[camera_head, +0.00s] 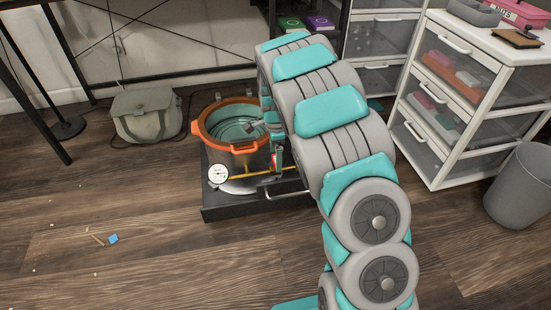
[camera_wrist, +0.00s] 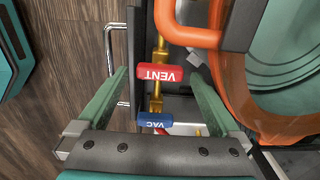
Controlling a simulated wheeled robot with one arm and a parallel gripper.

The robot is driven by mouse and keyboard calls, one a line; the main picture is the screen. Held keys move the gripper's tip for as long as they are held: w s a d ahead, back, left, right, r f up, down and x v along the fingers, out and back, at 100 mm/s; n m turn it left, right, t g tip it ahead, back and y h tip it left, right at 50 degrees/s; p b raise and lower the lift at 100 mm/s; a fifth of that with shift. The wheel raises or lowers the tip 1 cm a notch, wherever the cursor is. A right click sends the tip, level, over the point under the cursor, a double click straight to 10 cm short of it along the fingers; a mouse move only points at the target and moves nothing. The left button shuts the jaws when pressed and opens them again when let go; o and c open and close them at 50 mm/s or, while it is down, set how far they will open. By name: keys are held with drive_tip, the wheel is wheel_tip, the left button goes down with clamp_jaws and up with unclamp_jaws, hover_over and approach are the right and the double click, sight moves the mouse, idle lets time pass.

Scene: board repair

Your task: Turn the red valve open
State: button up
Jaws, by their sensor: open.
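The red valve handle (camera_wrist: 158,73), marked VENT, sits on a brass fitting in the wrist view. It lies crosswise between the tips of my open gripper (camera_wrist: 160,84), with a gap on each side. A blue handle (camera_wrist: 155,120), marked VAC, lies nearer the gripper's base on the same brass line. In the head view, a small red part (camera_head: 275,160) shows beside the pot, partly hidden by my arm. Whether the fingers are level with the red handle in depth, I cannot tell.
The orange-rimmed pot (camera_head: 235,144) stands on a dark base (camera_head: 228,213) with a white dial gauge (camera_head: 218,174). In the wrist view, its orange rim and handle (camera_wrist: 190,38) are close to the right finger. A metal bar handle (camera_wrist: 110,60) is at the left.

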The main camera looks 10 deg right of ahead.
drive_tip(key=shift+f, duration=0.55)
drive_tip(key=c, duration=1.2)
drive_tip(key=shift+c, duration=0.2)
